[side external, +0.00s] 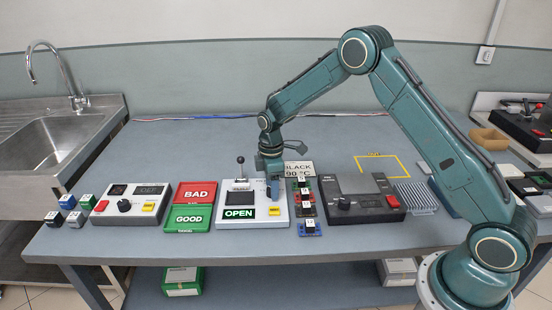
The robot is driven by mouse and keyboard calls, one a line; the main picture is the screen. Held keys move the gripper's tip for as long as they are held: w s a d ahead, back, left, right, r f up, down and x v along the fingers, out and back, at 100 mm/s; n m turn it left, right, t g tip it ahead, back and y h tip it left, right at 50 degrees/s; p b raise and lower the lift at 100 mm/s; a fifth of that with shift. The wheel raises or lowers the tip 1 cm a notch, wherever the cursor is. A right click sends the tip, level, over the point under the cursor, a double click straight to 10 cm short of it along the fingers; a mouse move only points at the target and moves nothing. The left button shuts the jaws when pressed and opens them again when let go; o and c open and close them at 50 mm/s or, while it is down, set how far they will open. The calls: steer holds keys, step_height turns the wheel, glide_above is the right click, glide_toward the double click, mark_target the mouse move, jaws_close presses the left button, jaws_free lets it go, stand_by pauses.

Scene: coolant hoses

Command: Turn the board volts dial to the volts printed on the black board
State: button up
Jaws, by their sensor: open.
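A light grey box (150,191) at the left has a black dial (124,205), a dark display and a red button. A dark grey box (375,208) right of centre has another black dial (344,203) and a red button. I cannot read which dial is for board volts. Small boards (310,228) stand in a column at the centre; one looks black or dark, and its print is too small to read. My gripper (273,196) is open and points down over the right part of the white box marked OPEN (238,224), apart from both dials.
A sign (299,168) reads BLACK 90 °C. Red BAD (196,193) and green GOOD (188,218) trays lie left of the white box, whose lever (240,168) stands up. Small cubes (75,219) sit far left. A yellow outline (382,157) marks bare table at the back.

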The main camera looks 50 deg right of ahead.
steer(key=c, duration=1)
steer(key=shift+o, duration=0.2)
steer(key=shift+m, duration=0.3)
steer(key=m, duration=0.3)
steer(key=shift+m, duration=0.4)
steer(key=m, duration=0.5)
steer(key=shift+s+m, duration=0.1)
steer(key=shift+m, duration=0.2)
steer(key=m, duration=0.5)
steer(key=shift+t, duration=0.3)
steer(key=m, duration=0.4)
steer(key=shift+m, duration=0.4)
